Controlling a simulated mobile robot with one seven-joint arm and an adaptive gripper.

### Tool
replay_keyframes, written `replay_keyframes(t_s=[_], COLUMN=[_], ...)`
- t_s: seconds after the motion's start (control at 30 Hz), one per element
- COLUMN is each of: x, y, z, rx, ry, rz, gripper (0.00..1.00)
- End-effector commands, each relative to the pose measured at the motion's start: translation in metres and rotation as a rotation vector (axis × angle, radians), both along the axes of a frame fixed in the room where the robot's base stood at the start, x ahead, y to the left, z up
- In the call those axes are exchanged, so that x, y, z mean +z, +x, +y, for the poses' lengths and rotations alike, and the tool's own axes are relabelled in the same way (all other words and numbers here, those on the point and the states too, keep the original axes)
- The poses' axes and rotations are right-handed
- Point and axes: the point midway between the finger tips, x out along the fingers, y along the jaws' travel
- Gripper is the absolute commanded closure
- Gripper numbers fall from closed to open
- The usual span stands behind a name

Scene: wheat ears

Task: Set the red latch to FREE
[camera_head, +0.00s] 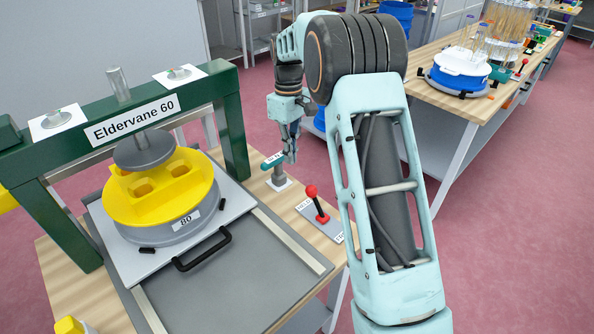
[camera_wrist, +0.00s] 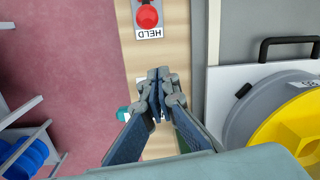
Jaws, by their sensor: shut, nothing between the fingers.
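The red latch (camera_head: 311,191) is a red ball on a short lever on a grey plate (camera_head: 325,222). The lever leans toward the plate's far end, where a white label sits. In the wrist view the red ball (camera_wrist: 147,16) is at the top edge, close to the label HELD (camera_wrist: 150,33). The label at the near end is partly hidden by my arm. My gripper (camera_head: 291,158) is shut and empty, pointing down beyond the HELD end, apart from the latch. Its shut fingertips (camera_wrist: 157,75) also show in the wrist view.
A teal handle (camera_head: 272,161) on a post stands close beside my gripper. The green press frame (camera_head: 235,120), labelled Eldervane 60, and a yellow-topped grey drum (camera_head: 175,225) stand left. A black handle (camera_head: 203,250) fronts the drum's tray. Another table (camera_head: 475,110) stands back right.

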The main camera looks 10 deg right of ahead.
Motion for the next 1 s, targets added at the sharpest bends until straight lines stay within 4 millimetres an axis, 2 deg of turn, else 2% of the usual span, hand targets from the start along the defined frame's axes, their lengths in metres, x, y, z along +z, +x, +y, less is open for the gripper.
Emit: replay_keyframes(t_s=[0.47, 0.7, 1.0], x=[-0.094, -0.079, -0.077], y=[-0.011, -0.030, -0.036], z=[0.001, -0.020, -0.026], rx=[0.000, -0.001, 0.000], ry=[0.000, 0.000, 0.000], rz=[0.004, 0.000, 0.000], gripper=[1.00, 1.00, 1.00])
